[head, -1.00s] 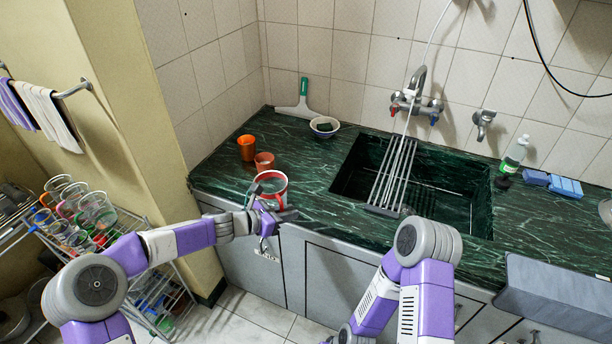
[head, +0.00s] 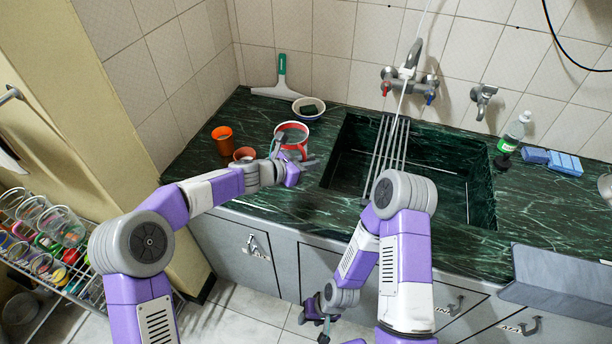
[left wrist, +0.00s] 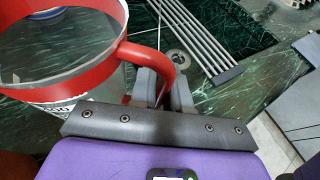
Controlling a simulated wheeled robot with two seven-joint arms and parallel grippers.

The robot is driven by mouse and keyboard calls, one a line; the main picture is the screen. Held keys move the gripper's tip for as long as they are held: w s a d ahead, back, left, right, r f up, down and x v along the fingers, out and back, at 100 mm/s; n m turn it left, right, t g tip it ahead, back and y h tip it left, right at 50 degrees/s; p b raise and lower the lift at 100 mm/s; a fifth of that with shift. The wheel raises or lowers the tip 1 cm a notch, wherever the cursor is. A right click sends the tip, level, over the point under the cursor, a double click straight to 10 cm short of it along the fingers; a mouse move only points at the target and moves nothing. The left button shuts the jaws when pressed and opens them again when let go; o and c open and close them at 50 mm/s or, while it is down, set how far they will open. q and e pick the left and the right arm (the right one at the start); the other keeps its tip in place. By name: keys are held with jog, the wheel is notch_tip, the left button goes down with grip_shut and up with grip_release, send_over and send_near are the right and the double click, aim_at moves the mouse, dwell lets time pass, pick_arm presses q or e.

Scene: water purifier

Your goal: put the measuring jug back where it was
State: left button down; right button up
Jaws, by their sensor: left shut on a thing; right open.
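The measuring jug (head: 291,136) is a clear vessel with a red rim and red handle, over the dark green counter left of the sink. My left gripper (head: 284,156) is shut on its handle; the left wrist view shows the red handle (left wrist: 166,62) between the fingers (left wrist: 160,90). The jug looks about upright. Its base is mostly hidden, so I cannot tell whether it touches the counter. My right gripper (head: 324,318) is open and empty, low in front of the cabinets.
Orange cups (head: 223,138) stand left of the jug. A white bowl (head: 308,109) and a squeegee (head: 281,80) are behind it. The sink (head: 455,180) with a metal rack (head: 388,150) is to the right. A glass-filled dish rack (head: 50,240) stands at lower left.

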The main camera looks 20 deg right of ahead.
pick_arm(q)
notch_tip(320, 180, down, 5)
jog(key=shift+b, duration=0.95)
jog(key=shift+r, duration=0.1)
jog(key=shift+f, duration=0.2)
jog(key=c, duration=1.1)
grip_release()
jog(key=shift+r, duration=0.1)
